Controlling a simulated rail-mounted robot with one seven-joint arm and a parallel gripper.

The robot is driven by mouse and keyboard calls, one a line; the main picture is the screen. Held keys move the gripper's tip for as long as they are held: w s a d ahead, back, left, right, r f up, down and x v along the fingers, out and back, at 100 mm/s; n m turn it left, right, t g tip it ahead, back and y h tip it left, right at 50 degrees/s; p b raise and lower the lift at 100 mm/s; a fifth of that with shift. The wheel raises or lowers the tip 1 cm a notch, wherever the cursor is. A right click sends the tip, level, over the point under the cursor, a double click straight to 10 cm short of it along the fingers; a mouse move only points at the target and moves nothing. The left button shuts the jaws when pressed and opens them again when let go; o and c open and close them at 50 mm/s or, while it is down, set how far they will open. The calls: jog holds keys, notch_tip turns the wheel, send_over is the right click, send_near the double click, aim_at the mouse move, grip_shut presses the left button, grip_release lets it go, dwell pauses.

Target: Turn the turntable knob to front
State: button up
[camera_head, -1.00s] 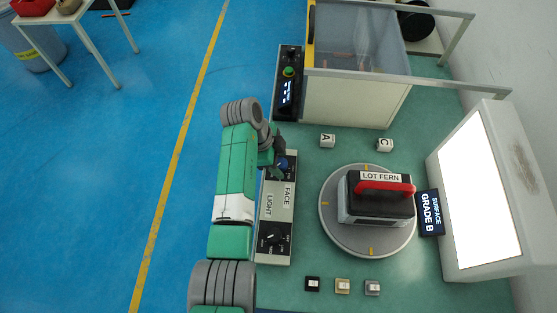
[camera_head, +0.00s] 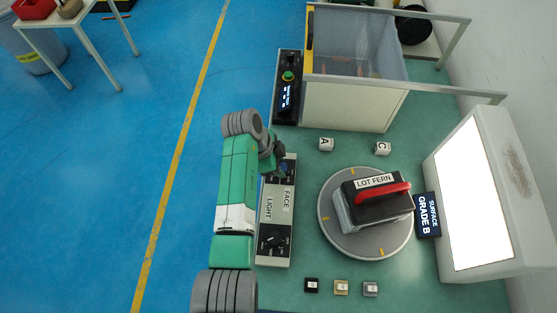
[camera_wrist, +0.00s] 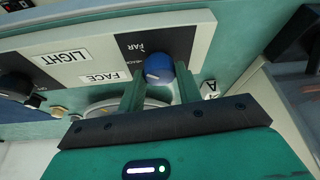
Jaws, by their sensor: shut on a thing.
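The turntable knob is the blue knob (camera_wrist: 158,68) beside the FACE label, at the far end of the control panel (camera_head: 278,210). In the wrist view my gripper (camera_wrist: 160,82) has its two green fingers on either side of this knob, shut on it. In the head view my gripper (camera_head: 283,168) is at the panel's far end and mostly covers the knob. The round grey turntable (camera_head: 335,235) carries a black and grey box (camera_head: 376,205) with a red handle and a LOT FERN label. The box sits slightly skewed. The knob's exact pointer direction is unclear.
A second black knob (camera_head: 272,238) sits at the LIGHT end of the panel. Cubes A (camera_head: 326,144) and C (camera_head: 383,148) lie beyond the turntable. A bright light panel (camera_head: 485,195) and GRADE B sign (camera_head: 428,214) stand right. A walled bin (camera_head: 355,95) is at the back.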

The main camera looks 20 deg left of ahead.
jog(key=n+p, duration=0.2)
jog(key=n+t+y+p, duration=0.1)
jog(key=shift+s+d+r+n, duration=0.1)
jog(key=shift+s+r+n, duration=0.05)
jog(key=shift+r+n, duration=0.15)
jog(key=n+t+y+p, duration=0.1)
jog(key=n+p, duration=0.2)
jog(key=shift+d+n, duration=0.1)
jog(key=shift+n, duration=0.2)
jog(key=n+y+p, duration=0.1)
jog(key=n, duration=0.2)
jog(key=n+y+p, duration=0.1)
jog(key=n+p, duration=0.1)
jog(key=n, duration=0.1)
jog(key=shift+d+f+p, duration=0.2)
jog(key=shift+p, duration=0.1)
jog(key=n+y, duration=0.1)
jog(key=n, duration=0.2)
jog(key=n+y, duration=0.1)
jog(key=n, duration=0.1)
jog(key=shift+d+f+n+y, duration=0.15)
jog(key=shift+n+y, duration=0.15)
jog(key=shift+n, duration=0.1)
jog(key=n+g+y+b, duration=0.1)
jog(key=n, duration=0.2)
jog(key=shift+f, duration=0.1)
jog(key=shift+n+g+b, duration=0.6)
jog(key=shift+n+b, duration=0.4)
jog(key=shift+n, duration=0.6)
